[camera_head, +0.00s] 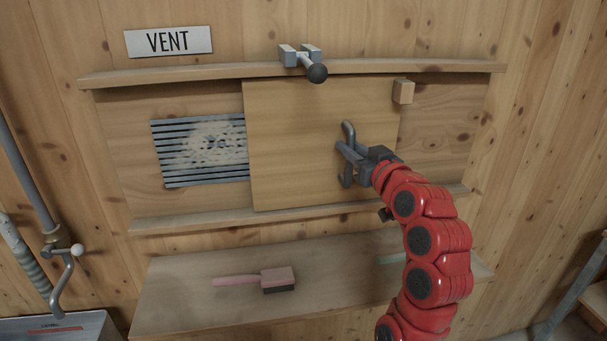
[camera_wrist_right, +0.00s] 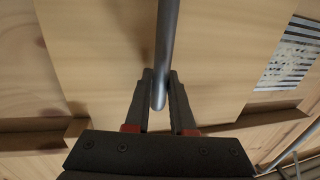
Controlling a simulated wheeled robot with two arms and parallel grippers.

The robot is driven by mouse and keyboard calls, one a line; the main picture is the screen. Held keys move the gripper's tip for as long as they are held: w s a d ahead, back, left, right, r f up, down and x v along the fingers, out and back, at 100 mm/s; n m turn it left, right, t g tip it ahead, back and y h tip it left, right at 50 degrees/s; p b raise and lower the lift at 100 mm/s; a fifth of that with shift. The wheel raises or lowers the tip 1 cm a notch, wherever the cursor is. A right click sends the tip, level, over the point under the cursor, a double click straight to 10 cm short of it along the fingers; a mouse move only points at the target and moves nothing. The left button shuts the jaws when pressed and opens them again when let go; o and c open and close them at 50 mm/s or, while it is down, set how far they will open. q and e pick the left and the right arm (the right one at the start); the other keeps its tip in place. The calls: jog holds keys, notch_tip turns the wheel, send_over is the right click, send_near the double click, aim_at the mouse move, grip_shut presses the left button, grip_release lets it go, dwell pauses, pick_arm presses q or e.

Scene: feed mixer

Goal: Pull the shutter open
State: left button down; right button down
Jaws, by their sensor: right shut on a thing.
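The wooden shutter (camera_head: 295,140) is a flat panel between two wooden rails. A slatted vent (camera_head: 200,150) with a pale dusty patch shows to the left of it. A grey bar handle (camera_head: 348,132) stands on the shutter's right part; it also shows in the right wrist view (camera_wrist_right: 164,50). My right gripper (camera_head: 350,160) is shut on the handle, with a finger on each side of it in the right wrist view (camera_wrist_right: 160,88). My left gripper is not in view.
A latch with a black knob (camera_head: 317,73) sits on the upper rail (camera_head: 200,73). A small wooden block (camera_head: 403,91) is at the shutter's upper right. A pink brush (camera_head: 276,278) lies on the shelf (camera_head: 180,300) below. A VENT sign (camera_head: 168,41) hangs above.

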jog(key=b, duration=0.2)
send_near(386, 136)
jog(key=x, duration=0.3)
jog(key=a+x, duration=0.1)
jog(key=x, duration=0.1)
jog(key=shift+s+a+f, duration=0.1)
jog(key=shift+a+f, duration=0.05)
jog(key=shift+a, duration=0.05)
jog(key=shift+w+d, duration=0.2)
jog(key=shift+d, duration=0.4)
jog(key=c, duration=0.8)
grip_release()
jog(key=shift+o, duration=0.2)
jog(key=b+v, duration=0.3)
jog(key=v, duration=1.4)
jog(key=shift+s+d, duration=0.1)
